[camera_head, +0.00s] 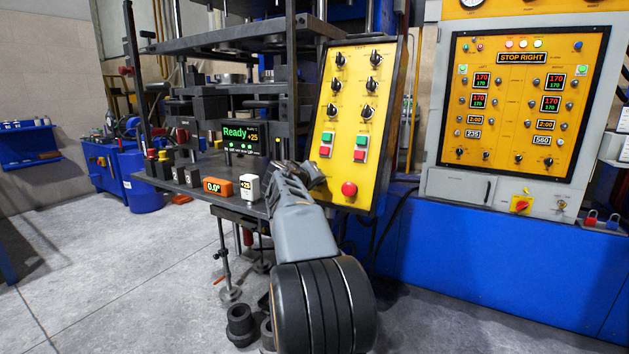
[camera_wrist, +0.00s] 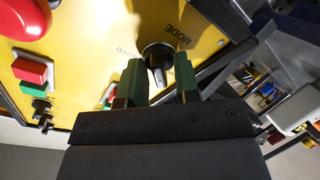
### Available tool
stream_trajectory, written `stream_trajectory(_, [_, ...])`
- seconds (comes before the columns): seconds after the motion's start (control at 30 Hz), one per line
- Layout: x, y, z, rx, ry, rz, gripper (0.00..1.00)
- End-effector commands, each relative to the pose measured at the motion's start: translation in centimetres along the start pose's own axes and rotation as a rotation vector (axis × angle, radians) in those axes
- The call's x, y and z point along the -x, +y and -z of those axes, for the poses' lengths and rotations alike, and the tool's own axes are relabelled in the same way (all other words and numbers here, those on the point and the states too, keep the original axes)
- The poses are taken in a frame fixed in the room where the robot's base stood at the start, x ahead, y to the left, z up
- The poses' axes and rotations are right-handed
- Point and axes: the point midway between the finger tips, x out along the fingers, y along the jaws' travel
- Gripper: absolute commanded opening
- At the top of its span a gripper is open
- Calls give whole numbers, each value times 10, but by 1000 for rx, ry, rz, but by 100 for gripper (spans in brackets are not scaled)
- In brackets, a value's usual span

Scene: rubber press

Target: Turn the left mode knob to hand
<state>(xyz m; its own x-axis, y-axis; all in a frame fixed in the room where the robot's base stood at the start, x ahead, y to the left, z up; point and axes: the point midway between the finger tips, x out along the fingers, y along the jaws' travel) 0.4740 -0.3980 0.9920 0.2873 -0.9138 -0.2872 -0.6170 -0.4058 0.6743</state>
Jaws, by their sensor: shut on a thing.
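The yellow control panel (camera_head: 371,69) stands upright at the centre of the head view. The mode knob (camera_wrist: 157,52) is a black rotary knob with a pale mark, beside "MODE" and "AUTO" lettering in the wrist view. My gripper (camera_wrist: 159,72) has a green finger on each side of the knob and is shut on it. In the head view my gripper (camera_head: 312,174) is at the lower left of the panel and hides this knob. The fingers cover part of the knob and its surrounding label, so I cannot read where it points.
A red mushroom button (camera_head: 349,189) is right of my gripper, with red and green push buttons (camera_head: 326,145) above. A black press table (camera_head: 165,170) carries a "Ready" display (camera_head: 240,139). Another control cabinet (camera_head: 428,185) stands at right.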

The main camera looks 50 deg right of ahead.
Motion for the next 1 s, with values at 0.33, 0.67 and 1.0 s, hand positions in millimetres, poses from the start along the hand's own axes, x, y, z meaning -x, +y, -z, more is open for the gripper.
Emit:
stream_trajectory(0.33, [1,0,1,1,3,0,32])
stream_trajectory(0.67, [2,0,0,0,1,0,37])
stream_trajectory(1.0, [57,0,2,-1,6,2,37])
